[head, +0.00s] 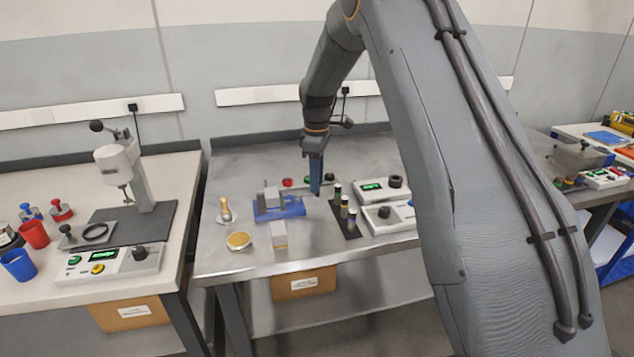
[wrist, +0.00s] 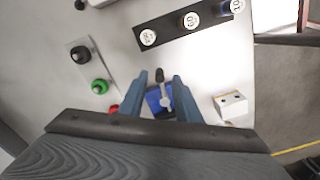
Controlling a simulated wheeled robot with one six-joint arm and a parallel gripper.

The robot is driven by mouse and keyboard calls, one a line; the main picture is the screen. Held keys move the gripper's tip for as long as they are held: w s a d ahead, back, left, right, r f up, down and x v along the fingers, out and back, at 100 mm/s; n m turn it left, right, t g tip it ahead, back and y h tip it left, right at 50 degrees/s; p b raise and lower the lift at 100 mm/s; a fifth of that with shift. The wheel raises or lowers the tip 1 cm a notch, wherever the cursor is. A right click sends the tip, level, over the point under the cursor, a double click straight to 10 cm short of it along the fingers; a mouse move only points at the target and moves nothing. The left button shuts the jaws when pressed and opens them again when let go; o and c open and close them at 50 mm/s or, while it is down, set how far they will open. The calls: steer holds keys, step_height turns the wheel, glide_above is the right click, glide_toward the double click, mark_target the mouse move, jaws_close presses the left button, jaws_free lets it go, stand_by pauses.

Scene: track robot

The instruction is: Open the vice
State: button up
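The vice (head: 280,212) has a blue base and grey jaws and sits on the middle metal bench. Whether a gap shows between its jaws is too small to tell. My gripper (head: 316,190) points down just right of the vice, its blue fingers close to the vice's right end. In the wrist view my gripper (wrist: 160,82) has its two fingers apart. Between and beyond them show the blue vice (wrist: 153,101) and a dark-tipped grey handle (wrist: 161,88). I cannot tell whether the fingers touch the handle. The gripper body hides part of the vice.
A black strip with several cylinders (head: 345,213) stands right of my gripper, with control boxes (head: 386,216) beyond. A pale block (head: 278,235), a round dish (head: 239,241) and a brass-coloured piece (head: 225,211) lie around the vice. Green and black knobs (wrist: 100,86) are close by.

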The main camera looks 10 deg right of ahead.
steer(key=shift+f, duration=0.9)
steer(key=shift+c, duration=0.5)
jaws_close()
